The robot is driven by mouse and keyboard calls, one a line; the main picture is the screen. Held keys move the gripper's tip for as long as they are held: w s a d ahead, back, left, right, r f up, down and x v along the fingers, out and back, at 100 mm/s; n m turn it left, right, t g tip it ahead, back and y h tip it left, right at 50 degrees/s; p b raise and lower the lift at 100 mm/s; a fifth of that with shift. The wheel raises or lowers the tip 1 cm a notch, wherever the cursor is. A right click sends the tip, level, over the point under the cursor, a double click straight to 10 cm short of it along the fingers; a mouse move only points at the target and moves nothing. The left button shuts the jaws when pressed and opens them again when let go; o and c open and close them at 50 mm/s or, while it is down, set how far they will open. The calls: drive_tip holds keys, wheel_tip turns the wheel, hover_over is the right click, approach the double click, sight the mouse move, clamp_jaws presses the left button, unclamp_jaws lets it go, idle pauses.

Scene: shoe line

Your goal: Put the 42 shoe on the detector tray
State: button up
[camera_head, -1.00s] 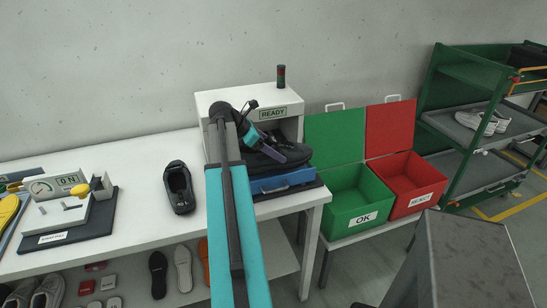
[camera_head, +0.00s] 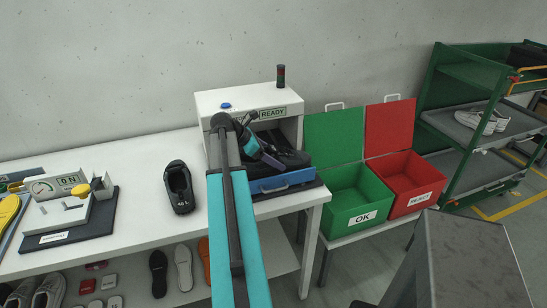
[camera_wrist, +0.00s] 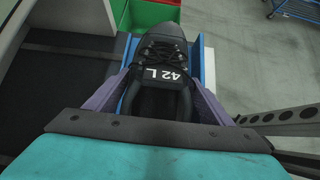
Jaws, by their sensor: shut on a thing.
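The black lace-up shoe marked "42 L" (camera_wrist: 162,48) is between the purple fingers of my gripper (camera_wrist: 155,98) in the wrist view, with its toe pointing away. My gripper also shows in the head view (camera_head: 272,160), shut on the shoe at the mouth of the detector. The blue detector tray (camera_head: 285,183) is pulled out at the front of the white detector (camera_head: 210,102). Its blue edge (camera_wrist: 209,68) shows beside the shoe in the wrist view. The shoe is over or in the tray; I cannot tell whether its sole touches.
The detector sign reads "READY". Another dark shoe (camera_head: 180,187) stands on the white table (camera_head: 130,230) to the left. The open green OK box (camera_head: 350,205) and red reject box (camera_head: 412,190) are to the right. A green rack (camera_head: 470,130) stands farther right.

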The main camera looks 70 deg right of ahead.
drive_tip(key=o, duration=1.2)
drive_tip(key=shift+b+v, duration=1)
drive_tip(key=shift+v, duration=5)
drive_tip(key=shift+r, duration=0.1)
